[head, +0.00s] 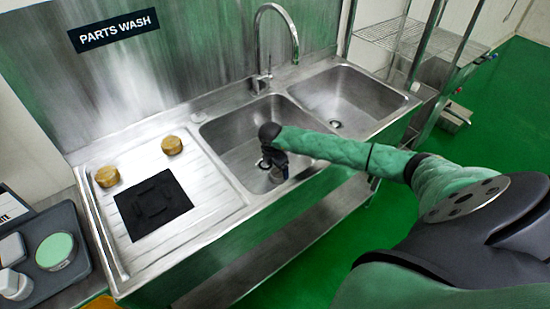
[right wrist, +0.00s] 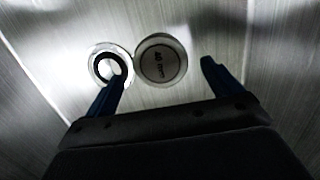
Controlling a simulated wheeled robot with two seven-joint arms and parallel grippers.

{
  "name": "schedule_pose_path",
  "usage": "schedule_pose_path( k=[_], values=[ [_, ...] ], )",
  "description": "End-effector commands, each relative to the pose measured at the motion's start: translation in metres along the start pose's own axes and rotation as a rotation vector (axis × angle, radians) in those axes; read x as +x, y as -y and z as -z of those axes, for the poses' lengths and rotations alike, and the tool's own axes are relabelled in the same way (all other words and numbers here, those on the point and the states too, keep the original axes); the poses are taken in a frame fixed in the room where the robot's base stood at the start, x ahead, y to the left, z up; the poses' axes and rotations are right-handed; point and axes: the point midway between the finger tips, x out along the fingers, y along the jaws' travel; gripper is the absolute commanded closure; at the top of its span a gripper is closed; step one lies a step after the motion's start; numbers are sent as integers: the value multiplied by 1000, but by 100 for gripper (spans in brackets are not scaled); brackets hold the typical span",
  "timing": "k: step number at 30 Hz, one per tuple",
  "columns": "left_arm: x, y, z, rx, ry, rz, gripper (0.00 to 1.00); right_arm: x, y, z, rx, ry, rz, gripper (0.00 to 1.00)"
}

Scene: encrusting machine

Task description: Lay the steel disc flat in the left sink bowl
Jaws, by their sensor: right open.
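The steel disc (right wrist: 161,60), marked "40 mm", lies face up on the bottom of the left sink bowl (head: 222,130). It looks flat and sits right beside the drain ring (right wrist: 98,62), close to its edge. My right gripper (head: 279,176) reaches down into the left bowl. In the right wrist view its two blue fingers (right wrist: 162,70) are spread apart, with the disc between and beyond the tips and nothing held. The left finger covers part of the drain. In the head view my gripper hides the disc. My left gripper is not in view.
A tap (head: 262,50) arches behind the bowls. The right bowl (head: 350,95) looks empty apart from its drain. The drainboard (head: 205,195) holds two brass pieces (head: 107,177) and a black mat (head: 150,205). A grey tray (head: 75,268) with a green-topped round item stands at far left.

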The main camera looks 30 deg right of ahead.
Motion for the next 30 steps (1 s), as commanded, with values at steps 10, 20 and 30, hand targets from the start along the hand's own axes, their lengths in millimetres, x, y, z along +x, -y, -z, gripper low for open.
schedule_pose_path(
  k=[10,20,30],
  values=[
    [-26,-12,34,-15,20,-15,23,-59,0,-1,-1,2,-3,9],
    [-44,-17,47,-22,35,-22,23,-88,0,0,-1,1,0,9],
    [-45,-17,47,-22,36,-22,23,-90,0,0,-1,1,0,9]
  ],
)
